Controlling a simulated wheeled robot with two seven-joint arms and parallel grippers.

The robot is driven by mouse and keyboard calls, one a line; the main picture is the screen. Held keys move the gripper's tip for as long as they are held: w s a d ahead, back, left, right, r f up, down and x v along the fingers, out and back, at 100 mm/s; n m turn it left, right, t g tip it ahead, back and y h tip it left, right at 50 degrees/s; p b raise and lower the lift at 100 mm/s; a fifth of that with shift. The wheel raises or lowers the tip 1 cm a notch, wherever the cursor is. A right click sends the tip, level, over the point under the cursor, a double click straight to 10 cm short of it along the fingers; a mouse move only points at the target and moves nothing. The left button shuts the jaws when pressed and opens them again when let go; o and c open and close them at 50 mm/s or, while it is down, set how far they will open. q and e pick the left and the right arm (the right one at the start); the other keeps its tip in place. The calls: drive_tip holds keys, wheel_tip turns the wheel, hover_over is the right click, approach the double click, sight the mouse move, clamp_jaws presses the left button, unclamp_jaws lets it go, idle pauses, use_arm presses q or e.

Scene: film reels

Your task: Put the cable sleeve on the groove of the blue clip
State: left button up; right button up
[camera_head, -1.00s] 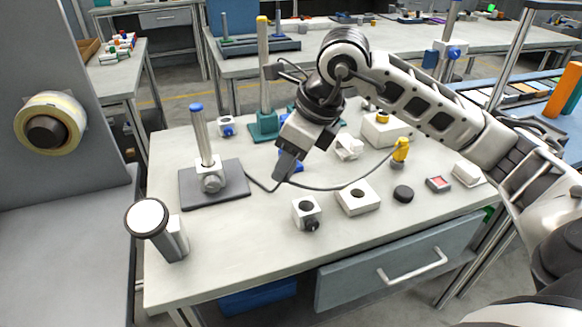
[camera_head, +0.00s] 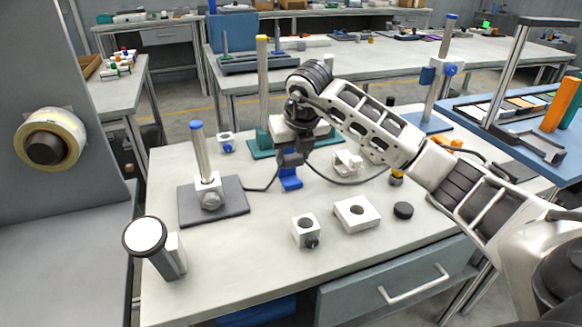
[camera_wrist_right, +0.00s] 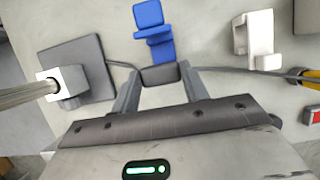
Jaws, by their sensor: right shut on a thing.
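The blue clip (camera_head: 290,180) stands on the table, just below my right gripper (camera_head: 291,160) in the head view. In the wrist view, the clip (camera_wrist_right: 153,32) lies ahead of the fingers, with a stepped block shape. The cable (camera_wrist_right: 235,71) runs out both sides, left to the grey stand base and right to a yellow connector (camera_wrist_right: 305,76). My left gripper is out of view.
A grey plate with a post (camera_head: 230,205) stands left. A white clip (camera_head: 347,162) stands right of the blue one. White blocks (camera_head: 357,213) and a black puck (camera_head: 403,210) lie in front. A teal stand (camera_head: 262,140) is behind.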

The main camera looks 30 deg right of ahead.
sight(291, 182)
drive_tip(key=w+f, duration=0.1)
drive_tip(key=w+d+f, duration=0.1)
drive_tip(key=f, duration=0.1)
drive_tip(key=shift+w, duration=0.2)
wheel_tip(291, 182, down, 3)
drive_tip(key=shift+f, duration=0.1)
drive_tip(key=shift+w, duration=0.1)
drive_tip(key=shift+f, duration=0.2)
drive_tip(key=o, duration=1)
drive_tip(key=shift+r, duration=0.1)
